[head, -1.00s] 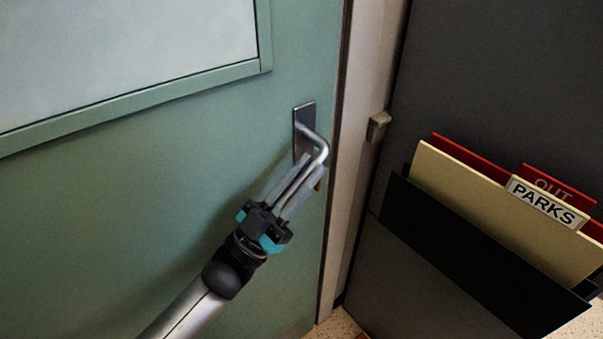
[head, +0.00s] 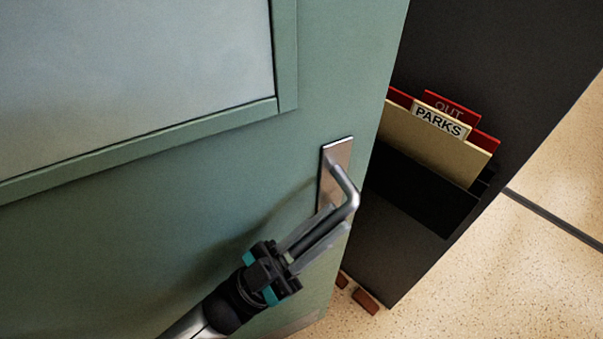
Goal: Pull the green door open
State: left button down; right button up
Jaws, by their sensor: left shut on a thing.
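The green door (head: 200,190) fills the left and middle of the head view, with a pale window panel (head: 130,75) in its upper part. It stands swung out from its frame, and its free edge overlaps the dark panel behind. A bent metal handle (head: 347,190) sits on a metal plate near that edge. My left gripper (head: 328,222) comes from the bottom and is shut on the handle's lever. The latch side of the frame is hidden behind the door. My right gripper is not in view.
A dark panel (head: 520,80) stands right of the door, with a black file pocket (head: 420,195) holding red and tan folders, one labelled PARKS (head: 440,122). Small reddish-brown blocks (head: 367,301) lie on the floor near its foot. Speckled floor (head: 530,270) is clear at the right.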

pick_arm(q)
jog(key=s+d+m+g+p, duration=0.1)
jog(key=s+d+g, duration=0.1)
jog(key=s, duration=0.4)
jog(key=shift+s+r+h, duration=0.2)
jog(key=shift+s+h, duration=0.1)
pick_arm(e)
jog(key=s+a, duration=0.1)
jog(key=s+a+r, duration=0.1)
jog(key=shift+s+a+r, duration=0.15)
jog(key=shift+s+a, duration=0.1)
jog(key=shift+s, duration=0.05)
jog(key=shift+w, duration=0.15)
pick_arm(q)
jog(key=c, duration=1.1)
grip_release()
jog(key=shift+c, duration=0.2)
jog(key=shift+o, duration=0.7)
jog(key=shift+d, duration=0.1)
jog(key=shift+o, duration=1.1)
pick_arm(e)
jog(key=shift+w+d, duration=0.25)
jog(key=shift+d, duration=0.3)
pick_arm(q)
jog(key=shift+s, duration=0.1)
